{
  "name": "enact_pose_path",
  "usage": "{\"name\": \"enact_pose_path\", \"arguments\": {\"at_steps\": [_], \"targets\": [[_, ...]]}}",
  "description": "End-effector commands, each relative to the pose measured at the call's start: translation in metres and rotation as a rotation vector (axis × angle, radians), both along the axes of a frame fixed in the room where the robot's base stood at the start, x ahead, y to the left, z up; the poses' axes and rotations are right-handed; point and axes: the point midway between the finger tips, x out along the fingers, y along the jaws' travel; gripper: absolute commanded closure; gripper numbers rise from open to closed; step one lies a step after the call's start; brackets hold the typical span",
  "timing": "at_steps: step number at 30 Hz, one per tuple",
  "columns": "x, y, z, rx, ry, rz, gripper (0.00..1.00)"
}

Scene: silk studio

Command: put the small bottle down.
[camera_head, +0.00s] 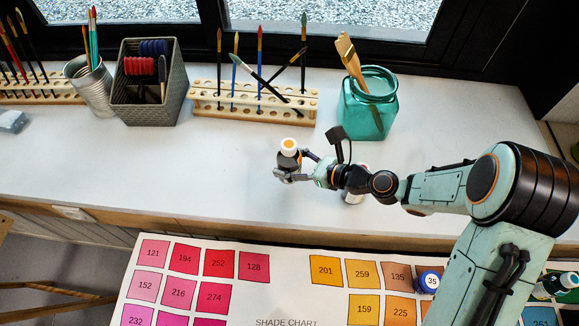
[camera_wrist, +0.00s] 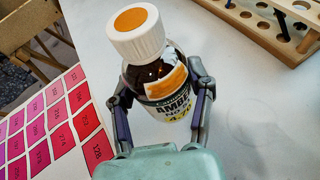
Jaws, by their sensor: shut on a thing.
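The small bottle (camera_head: 289,158) is dark amber with a white cap that has an orange top. In the head view it is upright over the white counter, left of my arm. My gripper (camera_head: 291,174) is shut on it, a finger on each side of its body. In the wrist view the bottle (camera_wrist: 158,78) shows its label reading "AMBER", and the gripper (camera_wrist: 160,108) has its fingers along both sides. I cannot tell whether the bottle's base touches the counter; the base is hidden.
A wooden brush rack (camera_head: 255,102), a teal glass jar (camera_head: 368,110) and a grey basket (camera_head: 150,95) stand along the back. A shade chart (camera_head: 290,292) lies in front, with a blue-capped bottle (camera_head: 428,283) on it. The counter (camera_head: 180,170) left of the gripper is clear.

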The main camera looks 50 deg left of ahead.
Motion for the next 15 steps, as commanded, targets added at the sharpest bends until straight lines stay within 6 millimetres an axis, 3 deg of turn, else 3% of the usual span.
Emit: {"name": "enact_pose_path", "arguments": {"at_steps": [6,15], "targets": [[0.001,0.003,-0.031,-0.002,0.004,-0.001,0.87],[0.001,0.003,-0.034,0.0,0.0,0.0,0.87]]}}
